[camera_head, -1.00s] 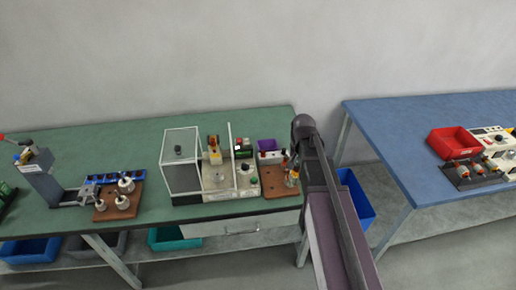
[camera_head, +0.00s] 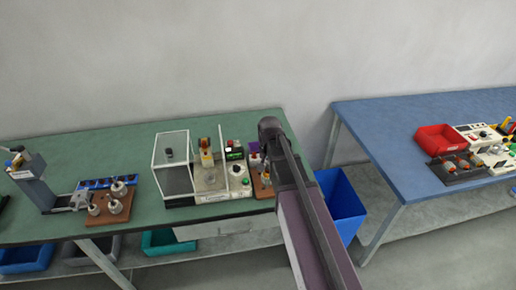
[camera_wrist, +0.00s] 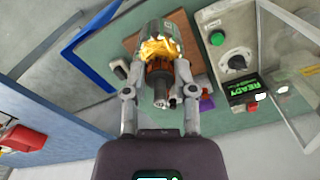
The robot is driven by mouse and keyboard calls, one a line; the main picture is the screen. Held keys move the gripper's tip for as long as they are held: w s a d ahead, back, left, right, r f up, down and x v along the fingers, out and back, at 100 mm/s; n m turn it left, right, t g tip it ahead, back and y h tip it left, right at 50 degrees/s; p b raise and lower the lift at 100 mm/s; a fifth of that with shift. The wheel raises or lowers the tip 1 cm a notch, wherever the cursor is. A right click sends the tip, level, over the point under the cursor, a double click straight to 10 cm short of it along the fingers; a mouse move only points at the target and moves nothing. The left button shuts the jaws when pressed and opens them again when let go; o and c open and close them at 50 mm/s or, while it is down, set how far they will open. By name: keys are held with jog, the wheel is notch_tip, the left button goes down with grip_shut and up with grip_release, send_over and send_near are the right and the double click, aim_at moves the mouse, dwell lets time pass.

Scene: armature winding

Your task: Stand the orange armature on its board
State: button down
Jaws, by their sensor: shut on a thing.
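The orange armature (camera_wrist: 160,50) is between the two fingers of my gripper (camera_wrist: 153,72) in the wrist view. It has a grey-green body, yellow-orange windings, a copper-coloured ring and a bare shaft end pointing toward the camera. My gripper is shut on it. A brown board (camera_wrist: 132,43) lies behind the armature on the green bench; I cannot tell whether the armature touches it. In the head view, my arm covers much of the brown board (camera_head: 262,189) at the bench's right end, and the gripper and the held armature cannot be made out.
A tester with a glass guard (camera_head: 173,170) and control boxes stands left of the board. A second brown board (camera_head: 108,222) with several grey armatures is farther left. A blue bin (camera_head: 342,203) is in the gap before the blue table (camera_head: 390,130), which bears a red tray (camera_head: 436,139).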

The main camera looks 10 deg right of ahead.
jog(key=w+f+b, duration=0.4)
jog(key=w, duration=1.2)
jog(key=shift+f, duration=0.15)
jog(key=shift+f+b, duration=2.05)
jog(key=shift+b, duration=0.1)
jog(key=shift+f+b, duration=1.4)
jog(key=shift+b, duration=0.05)
jog(key=shift+c, duration=1.8)
grip_release()
